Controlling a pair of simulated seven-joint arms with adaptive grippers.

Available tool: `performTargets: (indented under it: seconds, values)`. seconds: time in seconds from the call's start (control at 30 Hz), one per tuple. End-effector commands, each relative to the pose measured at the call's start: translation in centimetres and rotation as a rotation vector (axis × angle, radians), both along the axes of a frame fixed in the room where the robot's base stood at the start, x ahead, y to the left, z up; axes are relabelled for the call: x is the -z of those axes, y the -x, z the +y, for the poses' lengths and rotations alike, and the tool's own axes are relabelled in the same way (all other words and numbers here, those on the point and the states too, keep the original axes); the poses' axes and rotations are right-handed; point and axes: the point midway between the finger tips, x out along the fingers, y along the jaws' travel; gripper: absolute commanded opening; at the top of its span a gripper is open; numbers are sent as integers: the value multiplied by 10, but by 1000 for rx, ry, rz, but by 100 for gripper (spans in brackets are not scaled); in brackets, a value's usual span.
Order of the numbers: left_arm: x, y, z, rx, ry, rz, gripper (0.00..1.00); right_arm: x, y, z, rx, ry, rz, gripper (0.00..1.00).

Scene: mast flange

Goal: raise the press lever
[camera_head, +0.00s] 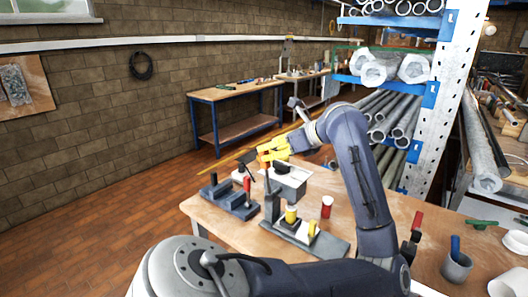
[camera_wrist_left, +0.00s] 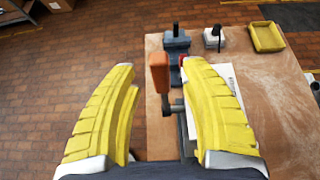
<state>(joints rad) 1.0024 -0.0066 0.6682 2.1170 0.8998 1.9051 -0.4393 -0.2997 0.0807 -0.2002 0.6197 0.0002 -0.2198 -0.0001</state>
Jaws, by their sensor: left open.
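My left gripper (camera_head: 262,157) reaches over the far part of the workbench. Its two yellow fingers are open and apart, and they also show in the left wrist view (camera_wrist_left: 160,115). An orange lever handle (camera_wrist_left: 160,75) stands in the gap between them, nearer the right finger, on a grey pivot rod. No clear contact shows. The grey press body under it is mostly hidden by the gripper. My right gripper is not in view.
A dark fixture with a red handle (camera_head: 247,184) stands at the workbench's left edge. A grey base (camera_head: 330,245) carries yellow parts, with a red cup (camera_head: 327,205) beside it. A yellow tray (camera_wrist_left: 267,37) lies farther off. Open floor is left of the workbench.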

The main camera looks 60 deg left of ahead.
Motion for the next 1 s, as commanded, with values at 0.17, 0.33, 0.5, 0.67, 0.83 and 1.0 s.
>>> performTargets:
  seconds: [0.17, 0.33, 0.5, 0.67, 0.83, 1.0]
  values:
    - [-16, -13, -24, 3, 1, -2, 45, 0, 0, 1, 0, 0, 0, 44]
    - [-27, -21, -41, 1, 1, 0, 45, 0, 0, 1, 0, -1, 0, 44]
    - [-34, -25, -51, 1, 1, 0, 45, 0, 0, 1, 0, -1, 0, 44]
    - [-36, -27, -54, -1, 0, 0, 45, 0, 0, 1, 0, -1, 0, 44]
    - [-37, -27, -54, -2, 0, 1, 45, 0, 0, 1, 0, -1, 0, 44]
    - [-37, -27, -54, -1, 0, 0, 45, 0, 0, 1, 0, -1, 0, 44]
